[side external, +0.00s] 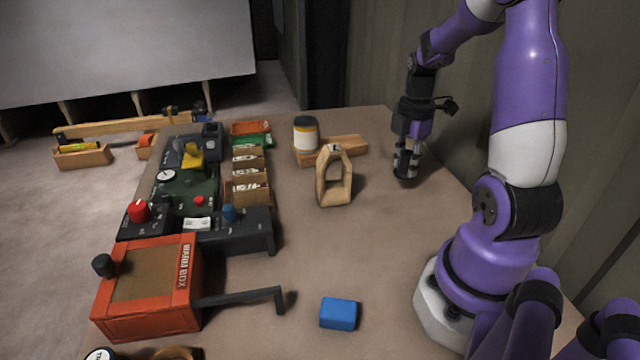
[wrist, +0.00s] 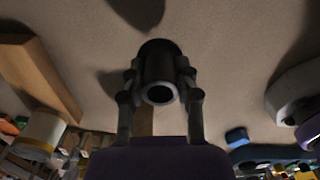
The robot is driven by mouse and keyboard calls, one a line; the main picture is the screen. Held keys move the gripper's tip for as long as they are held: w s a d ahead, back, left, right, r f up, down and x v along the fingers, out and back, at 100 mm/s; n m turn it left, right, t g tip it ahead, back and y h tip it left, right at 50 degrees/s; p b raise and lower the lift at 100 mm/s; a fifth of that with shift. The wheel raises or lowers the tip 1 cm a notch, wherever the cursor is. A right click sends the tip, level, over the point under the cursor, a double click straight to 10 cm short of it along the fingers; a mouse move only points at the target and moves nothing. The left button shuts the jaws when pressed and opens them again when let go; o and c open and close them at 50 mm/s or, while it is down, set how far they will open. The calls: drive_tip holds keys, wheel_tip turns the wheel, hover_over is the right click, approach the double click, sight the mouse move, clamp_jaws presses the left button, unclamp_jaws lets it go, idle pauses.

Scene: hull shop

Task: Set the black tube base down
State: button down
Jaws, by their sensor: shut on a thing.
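The black tube base (wrist: 158,68) is a dark cylinder with an open round end, seen in the wrist view between my two fingers. My gripper (side external: 406,165) is shut on it and points down at the right back of the table. In the side view the tube base (side external: 404,178) shows as a short dark end below the fingers, close to the tabletop. I cannot tell whether it touches the table. In the wrist view my gripper (wrist: 158,85) has one finger on each side of the tube.
A wooden block (side external: 346,148) and a white jar (side external: 306,135) stand left of my gripper, with a wooden frame (side external: 322,185) in front. A blue block (side external: 338,313) lies near the front. An orange box (side external: 150,285) stands at left. The table between is clear.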

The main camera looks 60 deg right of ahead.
sight(403, 190)
drive_tip(key=shift+s+d+f, duration=0.15)
drive_tip(key=shift+d+f, duration=0.1)
drive_tip(key=shift+d, duration=0.1)
drive_tip(key=shift+f, duration=2)
drive_tip(key=shift+f, duration=0.15)
drive_tip(key=c, duration=0.6)
unclamp_jaws()
